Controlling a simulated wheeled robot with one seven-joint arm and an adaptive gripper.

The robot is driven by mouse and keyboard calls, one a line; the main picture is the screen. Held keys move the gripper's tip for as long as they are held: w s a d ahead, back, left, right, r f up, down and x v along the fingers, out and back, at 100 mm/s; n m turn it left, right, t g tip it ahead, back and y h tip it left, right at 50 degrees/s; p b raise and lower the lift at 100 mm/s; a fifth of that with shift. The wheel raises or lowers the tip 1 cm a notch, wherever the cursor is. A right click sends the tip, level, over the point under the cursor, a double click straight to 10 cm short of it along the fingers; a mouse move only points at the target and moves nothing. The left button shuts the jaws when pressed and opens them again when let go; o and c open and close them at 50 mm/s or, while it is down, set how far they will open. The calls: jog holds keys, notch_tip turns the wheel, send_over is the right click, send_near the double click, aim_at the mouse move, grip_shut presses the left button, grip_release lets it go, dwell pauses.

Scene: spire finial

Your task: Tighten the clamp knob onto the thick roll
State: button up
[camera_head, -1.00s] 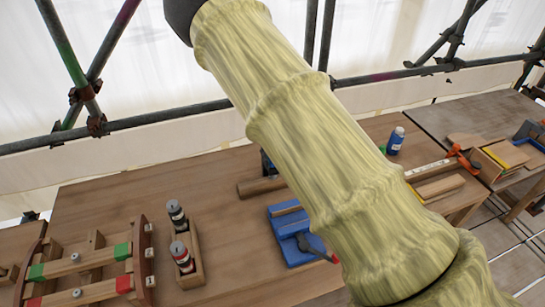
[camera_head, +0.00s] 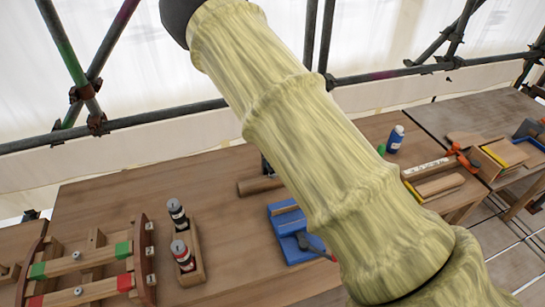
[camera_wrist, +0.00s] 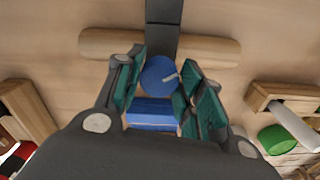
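The blue clamp knob (camera_wrist: 158,75) lies between my gripper's teal-padded fingers (camera_wrist: 160,82) in the wrist view, with a pale mark on its top. Both pads are close beside it; I cannot tell whether they press on it. A blue block (camera_wrist: 152,113) shows just below the knob. The thick wooden roll (camera_wrist: 215,50) lies crosswise beyond, under a dark clamp bar (camera_wrist: 163,25). In the head view the roll (camera_head: 258,187) and part of the dark clamp (camera_head: 265,165) show left of my sleeved arm, which hides my gripper.
A wooden holder with two bottles (camera_head: 190,262) and a wooden rack with green and red marks (camera_head: 90,272) stand left. A blue bottle (camera_head: 395,140) stands right. Scaffold pipes (camera_head: 150,122) run behind the bench.

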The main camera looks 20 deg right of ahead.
jog(key=o, duration=0.3)
jog(key=shift+r, duration=3.75)
